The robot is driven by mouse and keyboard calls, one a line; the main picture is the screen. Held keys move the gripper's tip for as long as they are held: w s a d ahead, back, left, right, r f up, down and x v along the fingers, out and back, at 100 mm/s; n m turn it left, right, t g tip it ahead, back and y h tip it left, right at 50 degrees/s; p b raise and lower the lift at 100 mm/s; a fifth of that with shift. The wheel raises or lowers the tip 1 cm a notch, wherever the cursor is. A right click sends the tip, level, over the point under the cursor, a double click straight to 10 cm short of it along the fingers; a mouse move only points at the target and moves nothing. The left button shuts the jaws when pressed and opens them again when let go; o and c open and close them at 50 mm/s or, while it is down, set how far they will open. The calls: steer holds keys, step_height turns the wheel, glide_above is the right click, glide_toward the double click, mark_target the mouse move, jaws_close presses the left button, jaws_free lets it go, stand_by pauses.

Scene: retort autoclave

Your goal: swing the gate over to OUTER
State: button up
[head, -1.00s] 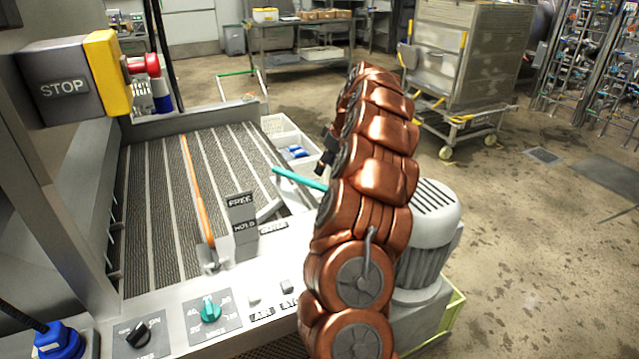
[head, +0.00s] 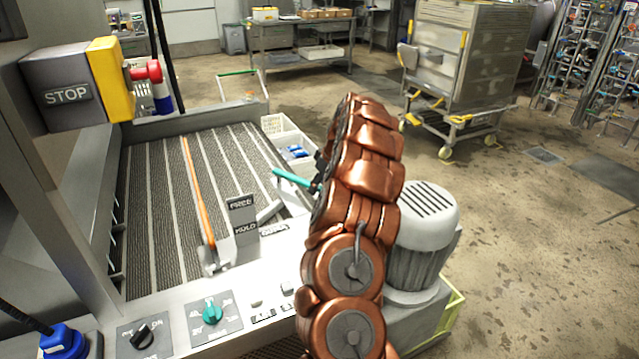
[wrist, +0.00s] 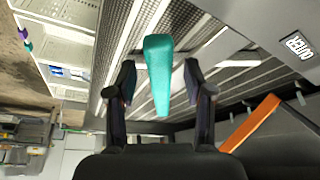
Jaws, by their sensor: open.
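A teal handle (head: 290,178) sticks out over the right edge of the ribbed conveyor (head: 150,240). In the wrist view the teal handle (wrist: 158,75) lies between the two spread fingers of my gripper (wrist: 160,85); I see no clear contact with either finger. In the head view my gripper (head: 320,172) is mostly hidden by my arm. A plate lettered OUTER (wrist: 297,45) is at the right of the wrist view. An orange bar (head: 197,190) lies along the conveyor and also shows in the wrist view (wrist: 250,122). The handle's join to any gate is hidden.
An upright FREE/HOLD plate (head: 242,220) stands on the near frame. A STOP box (head: 68,95) is at upper left. Knobs (head: 211,312) line the front panel. A grey motor (head: 425,225) stands right of my arm. Open floor lies further right.

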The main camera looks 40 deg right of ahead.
jaws_close()
stand_by(0.4)
